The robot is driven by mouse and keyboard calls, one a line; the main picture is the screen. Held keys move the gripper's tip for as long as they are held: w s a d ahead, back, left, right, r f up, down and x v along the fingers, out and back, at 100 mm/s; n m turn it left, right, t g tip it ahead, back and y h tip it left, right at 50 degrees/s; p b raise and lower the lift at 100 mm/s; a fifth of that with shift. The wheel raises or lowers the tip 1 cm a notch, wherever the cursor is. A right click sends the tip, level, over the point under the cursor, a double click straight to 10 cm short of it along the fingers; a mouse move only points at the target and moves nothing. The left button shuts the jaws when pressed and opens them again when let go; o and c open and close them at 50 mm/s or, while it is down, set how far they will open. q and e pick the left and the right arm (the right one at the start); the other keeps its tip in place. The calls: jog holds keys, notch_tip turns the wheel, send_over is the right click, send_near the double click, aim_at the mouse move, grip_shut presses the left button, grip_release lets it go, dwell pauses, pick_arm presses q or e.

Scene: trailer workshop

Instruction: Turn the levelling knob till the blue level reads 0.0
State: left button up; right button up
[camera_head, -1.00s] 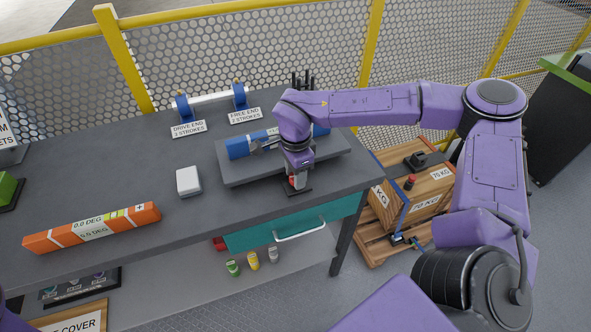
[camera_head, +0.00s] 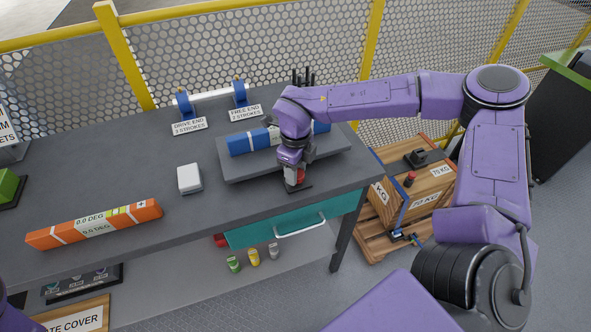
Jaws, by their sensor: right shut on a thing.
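The blue level (camera_head: 247,142) lies on a grey plate (camera_head: 238,170) on the workbench. My right wrist covers part of the level, and I cannot read a number on it. The red levelling knob (camera_head: 300,176) stands on a small dark base at the plate's front edge, mostly hidden by the gripper. My right gripper (camera_head: 294,179) points down and is shut on the knob. My left gripper is not in view.
An orange level (camera_head: 98,223) marked 0.0 DEG and a white box (camera_head: 189,178) lie on the bench (camera_head: 140,185). A white bar on two blue stands (camera_head: 213,97) sits behind, with stroke labels. Wooden weight crates (camera_head: 415,190) stand to the right.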

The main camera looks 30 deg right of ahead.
jog(key=m+b, duration=0.1)
jog(key=m, duration=0.4)
jog(key=shift+w+r, duration=0.1)
jog(key=shift+w, duration=0.05)
jog(key=shift+d, duration=0.1)
dwell(0.5)
jog(key=o, duration=1.1)
jog(key=shift+c, duration=0.2)
notch_tip(320, 180, up, 10)
jog(key=b, duration=0.1)
jog(key=shift+r+b, duration=0.25)
jog(key=shift+b, duration=0.15)
